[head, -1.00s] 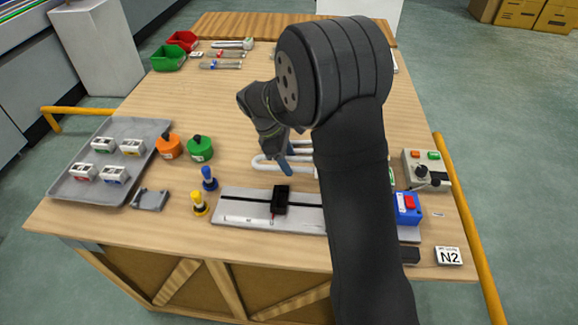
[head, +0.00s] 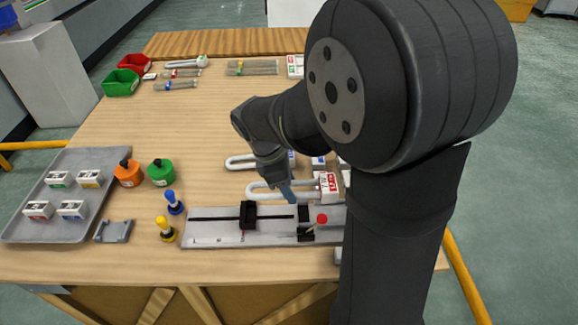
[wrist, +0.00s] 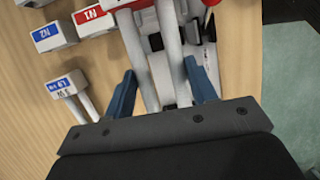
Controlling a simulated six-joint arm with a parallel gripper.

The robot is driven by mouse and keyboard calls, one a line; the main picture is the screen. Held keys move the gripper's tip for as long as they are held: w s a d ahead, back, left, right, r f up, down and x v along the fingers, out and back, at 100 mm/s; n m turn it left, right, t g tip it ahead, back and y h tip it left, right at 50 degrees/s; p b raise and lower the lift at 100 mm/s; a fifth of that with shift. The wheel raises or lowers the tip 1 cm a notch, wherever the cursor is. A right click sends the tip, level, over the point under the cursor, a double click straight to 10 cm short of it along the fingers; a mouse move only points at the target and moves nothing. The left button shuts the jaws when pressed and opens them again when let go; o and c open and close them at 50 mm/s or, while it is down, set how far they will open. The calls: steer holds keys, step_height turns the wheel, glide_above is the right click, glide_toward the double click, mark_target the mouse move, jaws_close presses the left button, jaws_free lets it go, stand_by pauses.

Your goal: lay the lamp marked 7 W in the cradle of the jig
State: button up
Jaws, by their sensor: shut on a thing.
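My gripper (head: 288,195) is shut on a U-shaped white lamp (head: 262,188) with a red-labelled base (head: 329,184). The blue fingers (wrist: 163,90) sit either side of its two white tubes (wrist: 172,50) in the wrist view. The wattage on its label is too small to read. The lamp is level, just behind or over the rear edge of the grey jig (head: 215,236); its exact height cannot be told. The jig carries a black block (head: 248,215) and another black part near a red knob (head: 321,219). My arm hides the jig's right end.
Another white U lamp (head: 240,162) lies behind. A blue-labelled lamp (wrist: 60,84) and blue N2 block (wrist: 50,36) show in the wrist view. Blue (head: 173,203) and yellow (head: 166,230) pegs stand left of the jig, and a grey tray (head: 28,228) is further left.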

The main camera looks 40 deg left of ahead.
steer(key=shift+s+d+f, duration=0.3)
steer(key=shift+s+d, duration=0.15)
steer(key=shift+s, duration=0.1)
steer(key=shift+f, duration=3.5)
steer(key=o, duration=1.1)
steer(key=shift+o, duration=0.2)
steer(key=shift+r, duration=0.1)
steer(key=v, duration=1.7)
steer(key=shift+r, duration=0.15)
steer(key=shift+w, duration=0.1)
